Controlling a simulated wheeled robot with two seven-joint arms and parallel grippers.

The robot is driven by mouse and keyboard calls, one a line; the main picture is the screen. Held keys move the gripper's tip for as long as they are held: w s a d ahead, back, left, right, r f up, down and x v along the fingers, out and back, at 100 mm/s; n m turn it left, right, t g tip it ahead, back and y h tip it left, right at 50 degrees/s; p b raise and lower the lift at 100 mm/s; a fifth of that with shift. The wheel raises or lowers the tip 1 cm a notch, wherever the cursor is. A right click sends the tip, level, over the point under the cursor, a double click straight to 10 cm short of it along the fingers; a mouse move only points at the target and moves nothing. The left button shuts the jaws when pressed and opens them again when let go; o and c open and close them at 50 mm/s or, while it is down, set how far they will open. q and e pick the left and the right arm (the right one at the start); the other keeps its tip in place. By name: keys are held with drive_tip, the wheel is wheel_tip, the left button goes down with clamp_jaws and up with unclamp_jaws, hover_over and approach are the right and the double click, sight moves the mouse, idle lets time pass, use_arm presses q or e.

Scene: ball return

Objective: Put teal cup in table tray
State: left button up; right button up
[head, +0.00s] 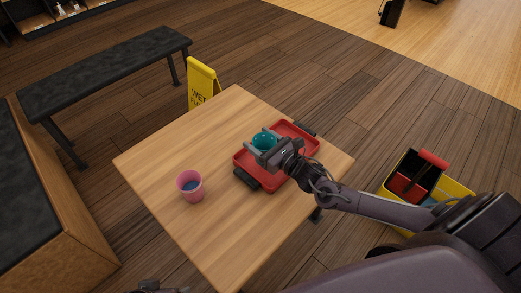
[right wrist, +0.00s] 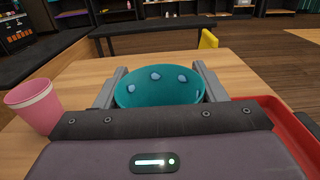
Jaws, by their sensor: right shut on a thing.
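The teal cup (head: 264,141) is over the red tray (head: 301,147) on the wooden table; I cannot tell whether it touches the tray floor. My right gripper (head: 262,144) is shut on the teal cup, its fingers on either side of it. In the right wrist view the cup (right wrist: 160,92) sits between the two fingers (right wrist: 159,90), upright, its inside showing a few pale blue spots. The tray's red rim (right wrist: 292,127) shows at the right there. A small dark part at the bottom edge of the head view may be my left arm; its gripper cannot be made out.
A pink cup (head: 190,185) stands on the table (head: 220,130) left of the tray. A yellow wet-floor sign (head: 201,84) stands behind the table. A black bench (head: 110,72) is at the back left. A yellow mop bucket (head: 455,190) is on the floor at right.

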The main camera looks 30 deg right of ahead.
sight(258, 146)
use_arm(q)
drive_tip(key=shift+w+d+f+t+h+b, duration=0.1)
drive_tip(key=shift+w+d+t+h+b, duration=0.1)
drive_tip(key=shift+d, duration=0.15)
drive_tip(key=shift+w+d+t+h+b, duration=0.1)
drive_tip(key=shift+d+t+b, duration=0.1)
drive_tip(key=shift+d, duration=0.1)
use_arm(e)
drive_tip(key=shift+f, duration=1.8)
use_arm(q)
drive_tip(key=shift+f, duration=0.1)
use_arm(e)
drive_tip(key=shift+f, duration=0.1)
drive_tip(key=o, duration=0.5)
drive_tip(key=shift+f, duration=0.1)
drive_tip(key=o, duration=0.5)
drive_tip(key=shift+c, duration=0.2)
use_arm(q)
drive_tip(key=shift+d, duration=0.15)
